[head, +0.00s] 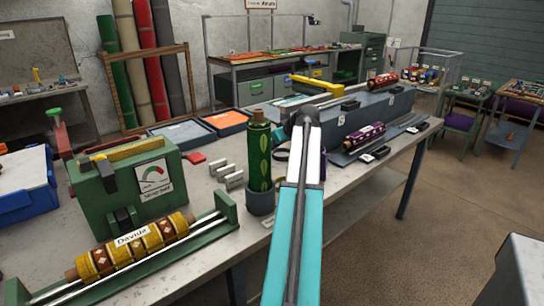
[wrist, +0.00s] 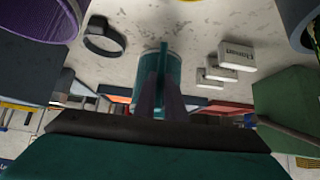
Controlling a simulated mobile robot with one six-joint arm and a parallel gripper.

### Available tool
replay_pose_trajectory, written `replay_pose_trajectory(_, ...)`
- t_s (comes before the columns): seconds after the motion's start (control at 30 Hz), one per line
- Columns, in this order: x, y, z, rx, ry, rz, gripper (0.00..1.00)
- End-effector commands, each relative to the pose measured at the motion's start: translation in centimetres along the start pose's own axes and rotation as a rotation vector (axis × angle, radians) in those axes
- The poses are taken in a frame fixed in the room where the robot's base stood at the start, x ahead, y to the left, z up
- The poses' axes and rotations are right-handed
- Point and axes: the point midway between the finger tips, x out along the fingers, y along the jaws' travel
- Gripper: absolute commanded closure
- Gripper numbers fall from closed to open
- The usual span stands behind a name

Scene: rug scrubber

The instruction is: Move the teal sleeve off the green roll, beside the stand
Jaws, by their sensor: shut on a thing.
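The green roll (head: 260,158), patterned with lighter leaf shapes, stands upright in a dark round stand (head: 260,202) near the table's front edge. No teal sleeve shows around it in the head view. In the wrist view, my gripper (wrist: 162,88) is shut on the teal sleeve (wrist: 145,88), whose wall appears pinched between the dark fingers. The sleeve looks apart from the roll. Whether the sleeve touches the table I cannot tell.
Small pale blocks (head: 227,173) lie left of the stand and also show in the wrist view (wrist: 236,55). A dark ring (wrist: 105,37) lies on the table. A green gauge machine (head: 130,180) stands left; a yellow roll (head: 130,245) lies in front. Racked rolls (head: 364,138) are at right.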

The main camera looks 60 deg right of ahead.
Motion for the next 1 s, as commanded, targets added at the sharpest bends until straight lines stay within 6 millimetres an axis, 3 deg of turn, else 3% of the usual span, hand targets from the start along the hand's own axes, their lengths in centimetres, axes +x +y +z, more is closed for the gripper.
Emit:
replay_pose_trajectory(0.47,2.5,-0.1,2.5,0.000,-0.001,-0.001,1.00)
replay_pose_trajectory(0.9,2.9,-0.1,2.8,0.000,0.000,-0.001,1.00)
replay_pose_trajectory(0.93,2.9,-0.1,2.8,-0.001,-0.001,-0.001,0.88)
replay_pose_trajectory(1.0,2.8,-0.1,2.8,-0.001,-0.001,-0.001,0.76)
